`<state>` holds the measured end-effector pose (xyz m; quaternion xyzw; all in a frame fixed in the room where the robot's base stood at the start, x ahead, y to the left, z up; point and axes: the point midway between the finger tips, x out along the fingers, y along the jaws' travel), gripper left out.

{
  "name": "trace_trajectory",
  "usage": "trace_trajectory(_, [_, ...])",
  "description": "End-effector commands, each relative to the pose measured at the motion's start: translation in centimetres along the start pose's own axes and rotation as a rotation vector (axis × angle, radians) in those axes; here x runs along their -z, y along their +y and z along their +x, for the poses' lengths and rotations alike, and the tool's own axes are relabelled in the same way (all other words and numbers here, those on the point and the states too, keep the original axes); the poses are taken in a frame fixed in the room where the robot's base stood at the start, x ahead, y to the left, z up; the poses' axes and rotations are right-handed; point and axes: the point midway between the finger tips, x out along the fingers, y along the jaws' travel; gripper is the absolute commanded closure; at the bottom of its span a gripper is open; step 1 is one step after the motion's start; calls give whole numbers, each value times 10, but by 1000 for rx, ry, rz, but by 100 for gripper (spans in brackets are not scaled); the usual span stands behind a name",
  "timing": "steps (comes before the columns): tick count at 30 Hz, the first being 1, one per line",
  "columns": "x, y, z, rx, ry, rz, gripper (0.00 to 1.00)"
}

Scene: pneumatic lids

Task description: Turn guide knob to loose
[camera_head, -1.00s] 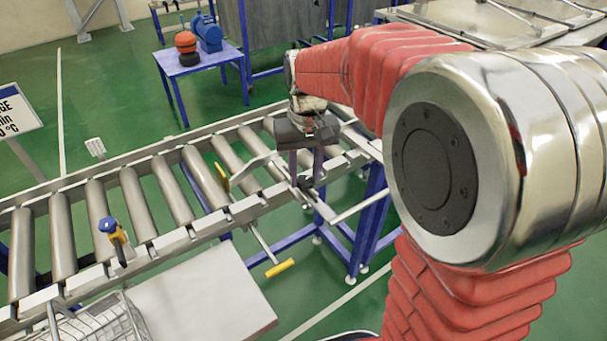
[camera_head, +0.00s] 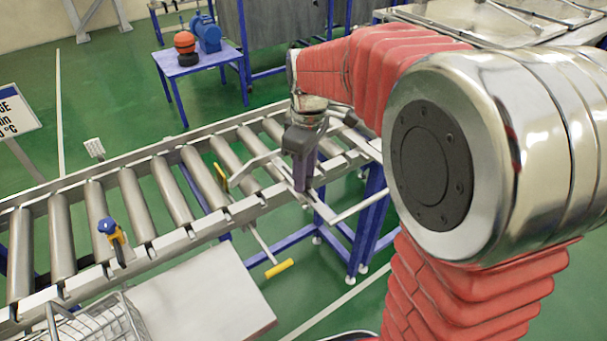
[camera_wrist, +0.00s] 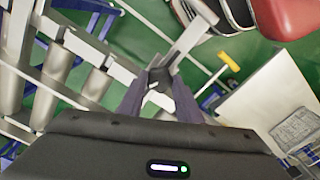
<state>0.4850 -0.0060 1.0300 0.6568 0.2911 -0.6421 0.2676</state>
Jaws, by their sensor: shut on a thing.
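My gripper (camera_head: 304,178) points down at the near rail of the roller conveyor, at the inner end of a metal guide bar. It also shows in the wrist view (camera_wrist: 160,82), where its two purple fingers close on a small dark guide knob (camera_wrist: 160,75). The knob sits where pale metal bars meet. In the head view the fingers hide the knob. The guide bar (camera_head: 262,160) runs to the left from there, and a straight rod (camera_head: 349,206) sticks out to the lower right. I cannot read any loose or tight mark.
The roller conveyor (camera_head: 128,208) runs across the view on blue legs. A yellow-handled lever (camera_head: 279,268) hangs at its near side. A blue and yellow device (camera_head: 112,235) is on the near rail. A pale table (camera_head: 205,300) and a wire basket (camera_head: 95,325) stand in front.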

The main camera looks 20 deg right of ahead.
Motion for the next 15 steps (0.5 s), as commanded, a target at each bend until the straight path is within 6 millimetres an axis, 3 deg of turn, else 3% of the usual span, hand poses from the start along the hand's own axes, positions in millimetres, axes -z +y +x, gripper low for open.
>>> trace_trajectory(15, [2,0,-1,1,5,-122,91])
